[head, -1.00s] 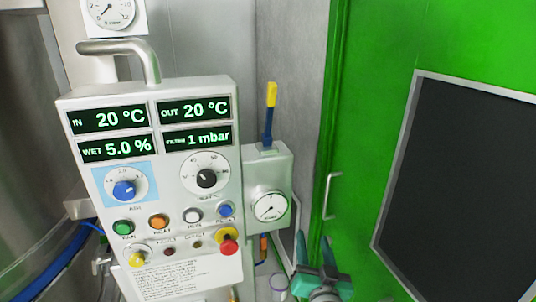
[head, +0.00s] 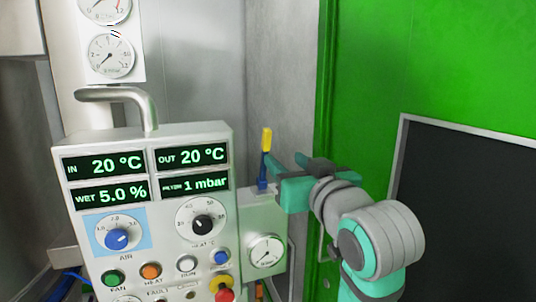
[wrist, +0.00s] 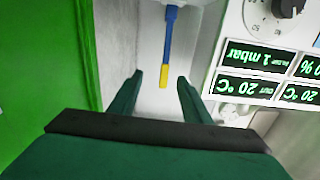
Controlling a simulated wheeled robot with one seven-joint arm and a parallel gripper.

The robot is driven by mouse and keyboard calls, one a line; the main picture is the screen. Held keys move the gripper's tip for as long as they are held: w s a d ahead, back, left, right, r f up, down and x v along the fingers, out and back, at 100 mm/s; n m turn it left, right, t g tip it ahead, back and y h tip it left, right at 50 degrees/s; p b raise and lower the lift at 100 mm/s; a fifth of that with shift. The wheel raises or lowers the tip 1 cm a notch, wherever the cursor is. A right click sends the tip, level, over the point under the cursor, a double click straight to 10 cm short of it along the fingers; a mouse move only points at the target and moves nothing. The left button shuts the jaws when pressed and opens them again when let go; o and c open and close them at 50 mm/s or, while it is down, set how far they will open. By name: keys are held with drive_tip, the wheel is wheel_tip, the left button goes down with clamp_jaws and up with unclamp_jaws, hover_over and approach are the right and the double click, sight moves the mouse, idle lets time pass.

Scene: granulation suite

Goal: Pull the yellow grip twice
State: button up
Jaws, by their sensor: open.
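The yellow grip (head: 266,140) tops a blue lever (head: 263,172) that stands upright on a small grey box (head: 262,222) beside the control panel. My gripper (head: 272,176) is open, just right of the lever in the head view. In the wrist view, which looks upside down, the yellow grip (wrist: 164,76) lies between and a little beyond the two fingertips of my gripper (wrist: 160,78). The blue lever (wrist: 170,35) runs up from it. I see no clear contact between the fingers and the grip.
The control panel (head: 147,228) with displays, knobs and buttons stands left of the lever, with a pipe handle (head: 118,95) on top. A round gauge (head: 265,251) is on the box's front. A green door (head: 365,60) with a dark window is at the right.

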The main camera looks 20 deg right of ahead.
sight(268, 141)
drive_tip(key=shift+n, duration=0.3)
drive_tip(key=shift+w+a+r, duration=0.25)
drive_tip(key=shift+w+r, duration=0.1)
drive_tip(key=shift+w, duration=1.3)
drive_tip(key=shift+w+a+r, duration=0.25)
drive_tip(key=shift+w+r, duration=0.15)
drive_tip(key=shift+w, duration=1.2)
drive_tip(key=shift+w+a+r, duration=0.25)
drive_tip(key=shift+w+r, duration=0.1)
drive_tip(key=shift+w, duration=1.3)
drive_tip(key=c, duration=1.1)
drive_tip(key=shift+o, duration=0.2)
drive_tip(key=shift+s+d+f, duration=0.1)
drive_tip(key=shift+s+f, duration=0.25)
drive_tip(key=shift+s, duration=0.4)
drive_tip(key=shift+s+f, duration=0.35)
drive_tip(key=shift+s, duration=0.4)
